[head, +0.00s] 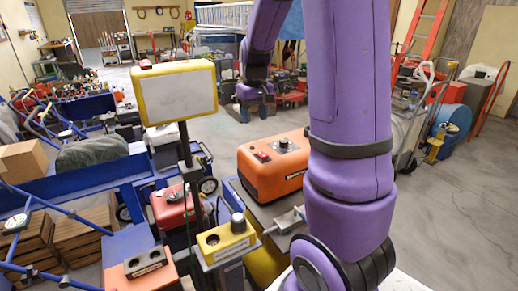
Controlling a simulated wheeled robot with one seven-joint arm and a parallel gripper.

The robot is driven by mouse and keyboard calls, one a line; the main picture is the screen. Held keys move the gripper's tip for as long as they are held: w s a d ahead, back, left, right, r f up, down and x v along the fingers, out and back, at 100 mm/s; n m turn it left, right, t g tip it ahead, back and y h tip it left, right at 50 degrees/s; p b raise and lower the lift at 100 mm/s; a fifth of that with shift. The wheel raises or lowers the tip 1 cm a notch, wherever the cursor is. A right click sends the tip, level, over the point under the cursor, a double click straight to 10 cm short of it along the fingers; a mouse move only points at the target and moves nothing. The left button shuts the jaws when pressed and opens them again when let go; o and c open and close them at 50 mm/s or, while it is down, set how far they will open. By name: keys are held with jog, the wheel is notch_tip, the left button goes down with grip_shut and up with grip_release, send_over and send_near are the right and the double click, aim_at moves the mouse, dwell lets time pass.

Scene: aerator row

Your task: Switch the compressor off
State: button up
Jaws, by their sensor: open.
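An orange housing (262,184) stands in the middle on a grey stand. It has a red switch (262,155) and a dark dial (284,144) on top; it looks like the compressor, but I can read no label. The switch's position is too small to tell. My purple arm rises in front on the right and covers the housing's right end. My gripper (257,108) shows small behind the housing, pointing down, with its fingers apart and apparently empty. It is apart from the red switch.
A yellow box (224,243) with a grey knob and an orange box (142,276) with a dark button stand in front. A red unit (172,207) and a yellow-framed panel (177,92) on a post stand left.

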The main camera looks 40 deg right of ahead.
aim_at(259, 152)
jog(key=shift+g, duration=0.3)
jog(key=d+f, duration=0.1)
jog(key=f, duration=0.3)
jog(key=d+f, duration=0.1)
jog(key=f, duration=0.4)
jog(key=w+d+f, duration=0.1)
jog(key=f, duration=0.3)
jog(key=shift+f, duration=0.15)
